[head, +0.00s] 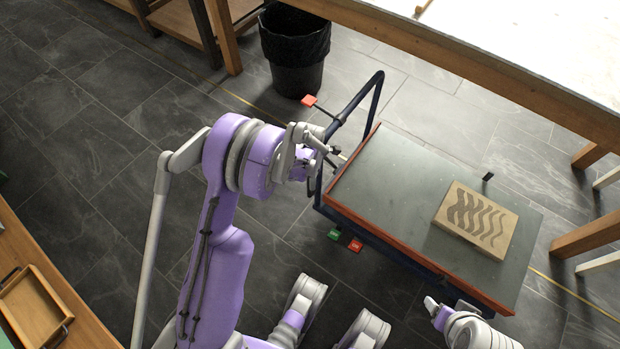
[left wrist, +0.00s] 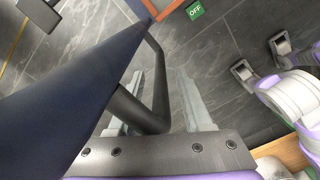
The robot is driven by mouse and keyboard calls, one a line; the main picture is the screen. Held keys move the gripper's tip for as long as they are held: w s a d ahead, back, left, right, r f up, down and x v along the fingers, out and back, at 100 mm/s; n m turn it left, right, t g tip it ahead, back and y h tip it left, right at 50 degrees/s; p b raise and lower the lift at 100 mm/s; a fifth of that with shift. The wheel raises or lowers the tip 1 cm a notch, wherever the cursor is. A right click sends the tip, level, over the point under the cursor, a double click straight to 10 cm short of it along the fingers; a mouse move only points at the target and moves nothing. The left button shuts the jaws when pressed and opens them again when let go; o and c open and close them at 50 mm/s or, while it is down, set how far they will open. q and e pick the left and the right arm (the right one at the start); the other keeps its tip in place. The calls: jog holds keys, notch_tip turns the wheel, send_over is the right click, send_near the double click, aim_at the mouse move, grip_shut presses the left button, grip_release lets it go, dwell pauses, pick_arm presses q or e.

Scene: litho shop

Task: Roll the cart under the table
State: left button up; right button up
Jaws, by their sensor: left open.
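The cart (head: 385,186) has a grey top, an orange-red rim and a dark blue tubular push handle (head: 377,90) at its left end. My left gripper (head: 328,158) is at this handle. In the left wrist view the dark handle tube (left wrist: 158,85) passes between its open, pale fingers (left wrist: 168,98); I see no clear grip on it. The table (head: 470,57), with a pale top and a wooden edge, stands at the upper right, beyond the cart.
A patterned block (head: 476,220) lies on the cart top. Red (head: 355,245) and green (head: 334,234) pedals show under its near side; the green one reads OFF in the left wrist view (left wrist: 195,10). A black bin (head: 296,50) stands near the table. Tiled floor lies open to the left.

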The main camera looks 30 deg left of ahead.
pick_arm(q)
grip_shut()
jog(key=shift+s+d+f, duration=0.1)
jog(key=shift+d, duration=0.1)
dwell(1.2)
